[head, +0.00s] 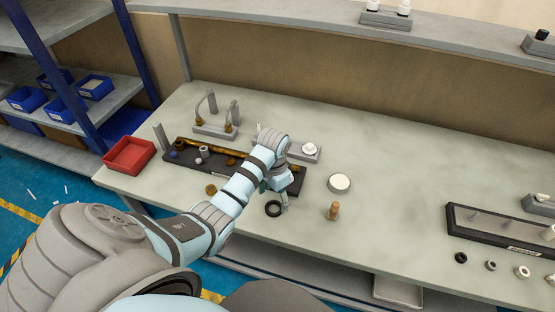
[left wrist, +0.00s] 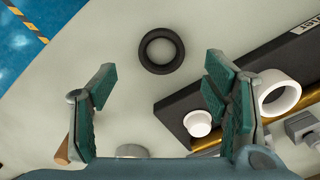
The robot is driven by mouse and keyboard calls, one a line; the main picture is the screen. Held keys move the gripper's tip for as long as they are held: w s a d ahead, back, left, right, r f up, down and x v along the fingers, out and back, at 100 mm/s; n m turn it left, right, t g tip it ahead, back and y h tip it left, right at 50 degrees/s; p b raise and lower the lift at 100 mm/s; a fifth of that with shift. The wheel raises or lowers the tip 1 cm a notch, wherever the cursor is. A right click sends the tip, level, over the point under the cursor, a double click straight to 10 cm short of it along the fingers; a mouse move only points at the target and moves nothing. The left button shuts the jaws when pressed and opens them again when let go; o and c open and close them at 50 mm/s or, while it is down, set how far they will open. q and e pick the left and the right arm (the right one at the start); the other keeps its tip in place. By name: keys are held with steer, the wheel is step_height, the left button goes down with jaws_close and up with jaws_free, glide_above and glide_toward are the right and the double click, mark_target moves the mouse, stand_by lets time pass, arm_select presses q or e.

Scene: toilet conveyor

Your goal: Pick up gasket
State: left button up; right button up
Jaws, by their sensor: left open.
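The gasket (head: 273,208) is a black ring lying flat on the pale workbench, near its front edge. In the left wrist view the gasket (left wrist: 161,39) lies beyond my fingertips, a little above the gap between them. My left gripper (head: 284,199) is just to the right of the gasket in the head view. In the left wrist view my left gripper (left wrist: 165,88) is open, with its fingers wide apart and nothing between them. My right gripper is not in view.
A black parts tray (head: 187,158) stands behind the gasket. A red bin (head: 129,155) is at the left. A wooden-looking peg (head: 333,211) and a white round part (head: 340,183) are to the right. The bench middle right is clear.

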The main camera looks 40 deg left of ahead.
mark_target(274, 210)
arm_select(q)
step_height(274, 210, down, 5)
steer(key=b, duration=0.4)
steer(key=shift+s+a+f, duration=0.1)
steer(key=shift+f, duration=0.1)
steer(key=shift+r, duration=0.25)
steer(key=c, duration=1)
steer(key=shift+r, duration=0.1)
